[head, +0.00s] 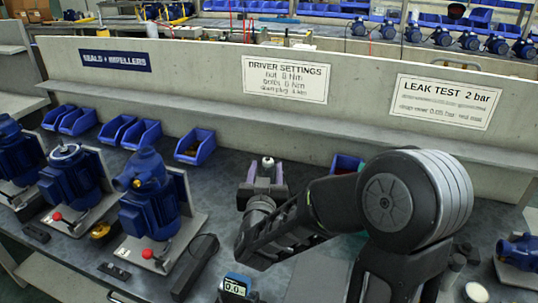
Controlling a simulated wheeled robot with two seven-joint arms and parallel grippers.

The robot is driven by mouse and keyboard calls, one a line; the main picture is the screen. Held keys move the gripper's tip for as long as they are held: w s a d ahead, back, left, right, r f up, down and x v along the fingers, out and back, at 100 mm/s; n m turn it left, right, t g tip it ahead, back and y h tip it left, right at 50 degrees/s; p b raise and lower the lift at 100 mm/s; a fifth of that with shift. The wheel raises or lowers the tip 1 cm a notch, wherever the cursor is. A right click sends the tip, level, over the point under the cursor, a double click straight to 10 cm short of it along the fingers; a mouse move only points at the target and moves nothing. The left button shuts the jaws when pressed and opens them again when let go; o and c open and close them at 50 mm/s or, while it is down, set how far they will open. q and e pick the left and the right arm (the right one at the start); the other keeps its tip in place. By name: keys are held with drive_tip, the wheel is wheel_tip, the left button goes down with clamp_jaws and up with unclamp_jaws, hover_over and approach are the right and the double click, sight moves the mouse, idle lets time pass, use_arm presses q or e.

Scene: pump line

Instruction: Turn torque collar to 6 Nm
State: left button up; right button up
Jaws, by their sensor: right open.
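My right gripper (265,182) reaches in from the right, in the middle of the bench. Its jaws are open, with one finger on each side of a small upright thing with a pale rounded top (268,162). This may be the driver that carries the torque collar. The collar and its scale are too small to make out, and I cannot tell whether the fingers touch it. A blue-framed meter (237,286) at the bottom edge shows a display that seems to read 0.0. My left gripper is not in view.
Blue pumps (150,200) on grey plates with red knobs stand at the left. Blue bins (195,147) line the back, below a low wall with a driver settings sign (285,79). A long dark object (195,267) lies in front. Another pump part (520,250) is far right.

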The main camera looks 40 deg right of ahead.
sight(268, 158)
drive_tip(key=x, duration=0.7)
drive_tip(key=shift+w+d, duration=0.15)
drive_tip(key=shift+d, duration=0.05)
drive_tip(key=shift+c, duration=0.2)
clamp_jaws()
